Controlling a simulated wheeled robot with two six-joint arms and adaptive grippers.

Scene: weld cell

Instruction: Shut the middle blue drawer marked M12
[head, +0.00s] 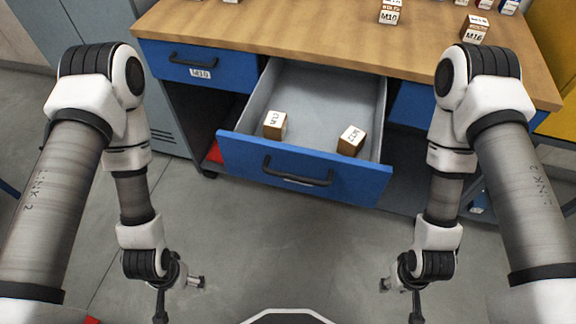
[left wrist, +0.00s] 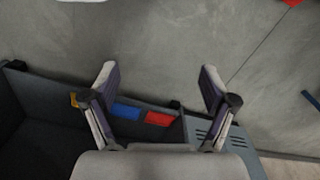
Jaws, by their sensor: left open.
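The middle blue drawer (head: 235,158) is pulled well out from under the wooden workbench (head: 240,25) in the head view. Its black bar handle (head: 297,178) is on the blue front, and the label under it is too hidden to read. Two small brown and white boxes, one at left (head: 275,125) and one at right (head: 351,140), sit inside it. My left gripper (head: 180,297) is open and empty, low and left of the drawer front, clear of it; its fingers also show apart in the left wrist view (left wrist: 158,85). My right gripper (head: 400,299) looks open and empty, low and right of the drawer.
A shut blue drawer marked M10 (head: 185,64) is left of the open one; another blue drawer (head: 413,105) is at right, partly behind my arm. Small boxes (head: 475,30) stand on the bench. A grey cabinet (head: 110,20) is at left. The floor (head: 290,245) before the drawer is clear.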

